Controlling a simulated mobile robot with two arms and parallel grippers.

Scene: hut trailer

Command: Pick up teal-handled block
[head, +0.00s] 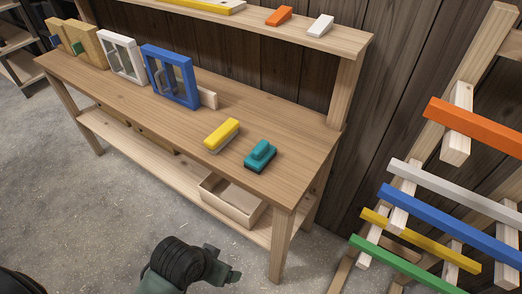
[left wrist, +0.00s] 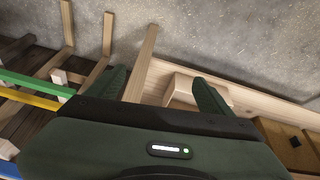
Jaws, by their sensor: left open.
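The teal-handled block (head: 260,155) lies on the wooden workbench (head: 170,110), near its front right corner. It has a dark base and a raised teal grip on top. My left gripper (head: 236,276) is low in front of the bench at the bottom of the head view, below and apart from the block. The left wrist view shows its two fingers spread (left wrist: 160,82) with nothing between them. The block does not show in the left wrist view. My right gripper is in neither view.
A yellow-topped block (head: 222,134) lies just left of the teal one. Blue (head: 172,78) and white (head: 121,54) framed panels stand farther left. An open wooden box (head: 232,206) sits on the lower shelf. A rack with coloured bars (head: 435,210) stands at right.

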